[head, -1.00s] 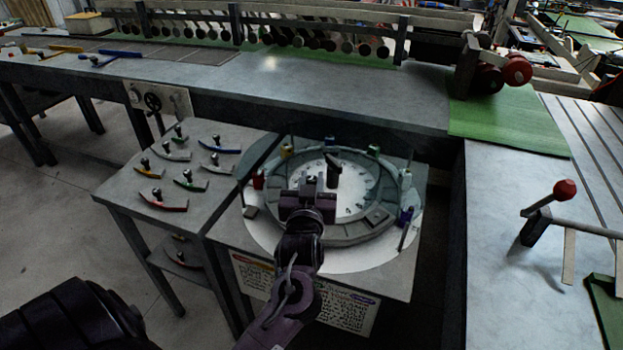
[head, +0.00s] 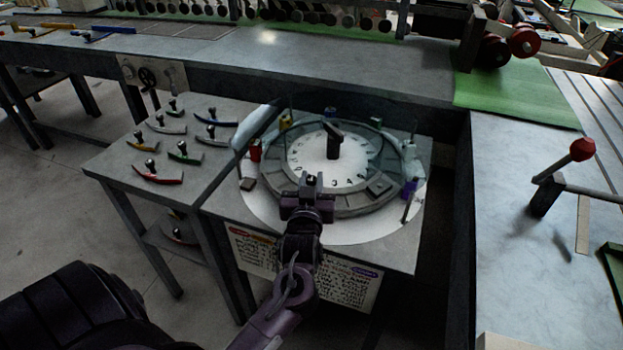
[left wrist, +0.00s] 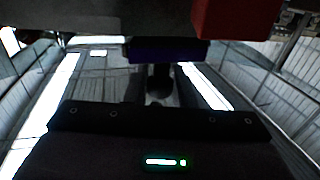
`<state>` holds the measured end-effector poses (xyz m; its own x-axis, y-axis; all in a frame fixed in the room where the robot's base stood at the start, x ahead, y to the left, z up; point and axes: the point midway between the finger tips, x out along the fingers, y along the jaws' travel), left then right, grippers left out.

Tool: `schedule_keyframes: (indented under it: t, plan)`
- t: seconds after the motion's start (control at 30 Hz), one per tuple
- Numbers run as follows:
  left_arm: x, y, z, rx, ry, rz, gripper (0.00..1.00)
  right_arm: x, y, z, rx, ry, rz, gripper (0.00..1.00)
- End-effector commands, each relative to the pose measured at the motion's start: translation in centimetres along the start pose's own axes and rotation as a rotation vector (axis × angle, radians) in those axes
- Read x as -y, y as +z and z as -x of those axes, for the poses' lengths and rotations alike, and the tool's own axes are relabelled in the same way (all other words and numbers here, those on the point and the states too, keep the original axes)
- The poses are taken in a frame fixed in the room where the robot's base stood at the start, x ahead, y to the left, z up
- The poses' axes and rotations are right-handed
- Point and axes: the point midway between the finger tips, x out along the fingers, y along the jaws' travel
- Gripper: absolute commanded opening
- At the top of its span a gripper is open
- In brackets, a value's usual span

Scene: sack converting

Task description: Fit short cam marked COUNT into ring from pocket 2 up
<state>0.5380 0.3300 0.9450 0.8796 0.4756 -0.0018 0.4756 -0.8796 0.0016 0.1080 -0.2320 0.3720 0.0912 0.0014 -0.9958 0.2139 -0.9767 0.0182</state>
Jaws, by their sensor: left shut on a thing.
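My left gripper (head: 308,203) is over the near rim of the ring (head: 345,204), left of its middle. It is shut on a dark knob, which shows in the left wrist view (left wrist: 159,84) beneath a bar with a purple edge (left wrist: 168,50). This looks like a cam; no marking on it can be read, and its height above the ring is unclear. The round ring has a pale numbered dial (head: 355,170) and a dark centre post (head: 333,143). Part of the near rim is hidden by my gripper. My right gripper is not in view.
Several knobbed cams, including a red one (head: 157,178) and a blue one (head: 216,121), lie on the left table (head: 120,172). Coloured posts stand around the ring, including red (head: 254,150) and purple (head: 409,188). A raised block (head: 379,186) sits on the ring's right.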

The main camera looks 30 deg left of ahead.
Motion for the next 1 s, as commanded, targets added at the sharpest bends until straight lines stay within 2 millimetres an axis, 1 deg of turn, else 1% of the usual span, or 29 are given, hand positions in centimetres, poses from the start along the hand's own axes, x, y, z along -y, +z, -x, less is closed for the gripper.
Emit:
schedule_keyframes:
  t: [0.37, 0.8, 0.83, 1.0]
  plan:
    - [0.0, 0.1, 0.0, 0.0, 0.0, 0.0, 0.0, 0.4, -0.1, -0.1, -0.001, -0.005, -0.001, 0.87]
    - [0.0, 1.0, 0.0, 0.001, 0.0, -0.001, 0.0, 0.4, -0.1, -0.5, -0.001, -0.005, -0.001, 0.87]
    - [0.0, 1.0, 0.0, 0.0, 0.0, 0.0, 0.23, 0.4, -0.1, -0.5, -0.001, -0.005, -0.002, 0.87]
    - [0.0, 0.9, 0.0, 0.0, 0.0, 0.0, 0.46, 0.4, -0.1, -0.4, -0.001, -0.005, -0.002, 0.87]
